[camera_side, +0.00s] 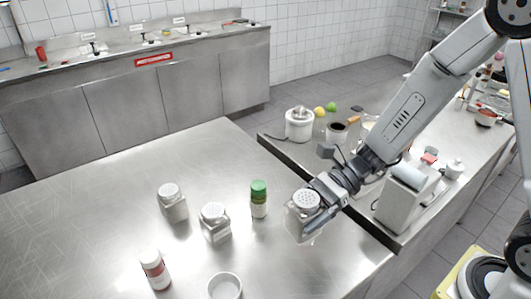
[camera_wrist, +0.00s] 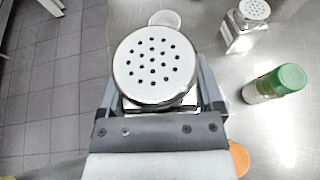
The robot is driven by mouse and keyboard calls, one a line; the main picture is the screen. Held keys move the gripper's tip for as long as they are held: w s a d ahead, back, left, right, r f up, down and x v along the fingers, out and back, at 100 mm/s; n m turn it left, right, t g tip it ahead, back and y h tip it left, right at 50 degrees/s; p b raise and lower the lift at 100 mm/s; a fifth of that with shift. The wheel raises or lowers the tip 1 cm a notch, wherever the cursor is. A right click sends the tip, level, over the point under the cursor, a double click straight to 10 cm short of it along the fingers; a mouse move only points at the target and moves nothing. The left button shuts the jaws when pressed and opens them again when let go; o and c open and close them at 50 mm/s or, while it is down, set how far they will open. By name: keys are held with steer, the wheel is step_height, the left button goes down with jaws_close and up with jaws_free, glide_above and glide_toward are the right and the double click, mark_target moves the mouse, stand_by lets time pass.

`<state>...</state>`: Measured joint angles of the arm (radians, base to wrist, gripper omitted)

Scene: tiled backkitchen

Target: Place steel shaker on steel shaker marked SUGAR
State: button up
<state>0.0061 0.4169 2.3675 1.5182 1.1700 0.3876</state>
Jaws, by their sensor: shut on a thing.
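My gripper (camera_side: 311,207) is shut on a steel shaker (camera_side: 301,222) with a perforated round lid, near the right edge of the steel table. The held shaker looks upright; its height above the table is hard to tell. In the wrist view its lid (camera_wrist: 154,65) sits between the two fingers and hides most of its body. Two similar shakers stand on the table to the left: one nearer (camera_side: 215,228) and one farther left (camera_side: 172,208). One shaker also shows at the top right of the wrist view (camera_wrist: 242,35). No SUGAR marking is readable on any of them.
A green-lidded jar (camera_side: 259,205) stands between the held shaker and the nearer standing one. A red-and-white bottle (camera_side: 155,272) and a white bowl (camera_side: 225,287) are at the front. The table's back left is clear.

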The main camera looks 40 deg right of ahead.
steer(key=w+a+r+m+t, duration=0.1)
steer(key=w+a+r+t, duration=0.1)
steer(key=w+a+r, duration=0.3)
steer(key=w+a+r+m+t+h, duration=0.1)
steer(key=w+a+r+m+t, duration=0.1)
steer(key=w+a+r, duration=0.4)
steer(key=w+r, duration=0.1)
steer(key=w, duration=0.3)
steer(key=shift+w+a, duration=0.3)
steer(key=shift+w, duration=0.1)
steer(key=shift+w+a+f, duration=0.95)
steer(key=shift+w+f, duration=0.6)
steer(key=shift+w, duration=0.45)
steer(key=shift+w+a+f, duration=0.95)
steer(key=shift+w+f, duration=0.55)
steer(key=shift+w, duration=0.5)
steer(key=shift+w+a+f, duration=0.95)
steer(key=shift+w+f, duration=0.6)
steer(key=shift+w, duration=0.45)
